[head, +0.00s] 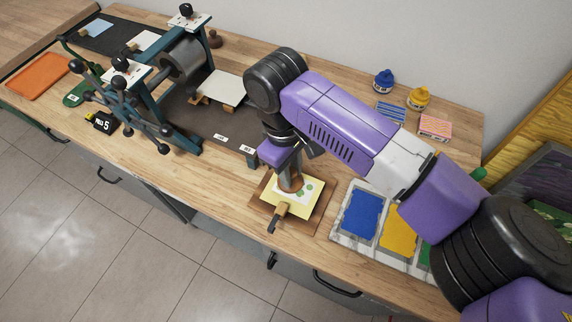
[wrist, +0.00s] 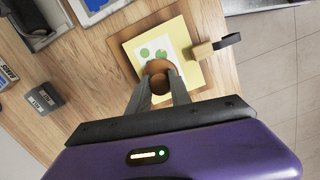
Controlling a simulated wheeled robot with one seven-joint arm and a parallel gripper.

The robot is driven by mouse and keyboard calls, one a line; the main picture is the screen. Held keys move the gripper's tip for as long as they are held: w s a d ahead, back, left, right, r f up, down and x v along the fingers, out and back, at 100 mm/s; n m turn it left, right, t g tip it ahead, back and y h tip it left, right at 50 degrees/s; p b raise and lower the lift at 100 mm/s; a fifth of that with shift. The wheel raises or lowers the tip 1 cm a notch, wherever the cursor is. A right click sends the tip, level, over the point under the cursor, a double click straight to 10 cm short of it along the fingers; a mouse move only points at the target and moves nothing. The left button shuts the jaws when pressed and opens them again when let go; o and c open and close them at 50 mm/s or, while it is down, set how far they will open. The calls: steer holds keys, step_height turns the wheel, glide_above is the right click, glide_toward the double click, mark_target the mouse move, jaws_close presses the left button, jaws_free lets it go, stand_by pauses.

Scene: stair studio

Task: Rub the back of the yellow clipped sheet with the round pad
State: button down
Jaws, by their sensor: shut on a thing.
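The yellow sheet (wrist: 187,43) lies on a brown board (wrist: 122,52) near the table's front edge, with a white sheet with green shapes (wrist: 148,45) on it. A wooden clip with a dark handle (wrist: 203,51) grips the yellow sheet's edge. My gripper (wrist: 160,85) is shut on the brown round pad (wrist: 158,68) and holds it over the lower part of the sheets. I cannot tell whether the pad touches the paper. In the head view the yellow sheet (head: 278,204) and the clip (head: 281,210) show below my gripper (head: 291,178), which partly hides the pad.
A tray with blue and yellow ink slabs (head: 336,236) is right of the board. A press with a spoked wheel (head: 121,95) stands at left. An orange tray (head: 37,75) is far left. Blue (head: 384,80) and yellow (head: 418,98) jars stand at the back. Bare wood lies left of the board.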

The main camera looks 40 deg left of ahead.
steer(key=shift+w+d, duration=0.1)
steer(key=shift+d, duration=0.25)
steer(key=shift+w+d+p, duration=0.2)
steer(key=shift+d+p, duration=0.45)
steer(key=shift+d, duration=0.25)
steer(key=shift+w+d+p, duration=0.2)
steer(key=shift+d+p, duration=0.4)
steer(key=shift+d, duration=0.3)
steer(key=shift+s+d+p, duration=0.15)
steer(key=shift+s+p, duration=0.45)
steer(key=shift+p, duration=0.1)
steer(key=shift+s+a, duration=0.2)
steer(key=shift+a, duration=0.85)
steer(key=shift+s+a+f, duration=0.1)
steer(key=shift+s+a, duration=0.05)
steer(key=shift+a, duration=0.35)
steer(key=shift+s+a, duration=0.15)
steer(key=shift+a, duration=0.3)
steer(key=shift+a, duration=0.15)
steer(key=shift+s+a, duration=0.2)
steer(key=shift+a, duration=0.6)
steer(key=shift+w+d+r+p, duration=0.1)
steer(key=shift+w+d+p, duration=0.05)
steer(key=shift+d+p, duration=0.3)
steer(key=shift+w+d+r+p, duration=0.1)
steer(key=shift+d+p, duration=0.15)
steer(key=shift+d, duration=0.3)
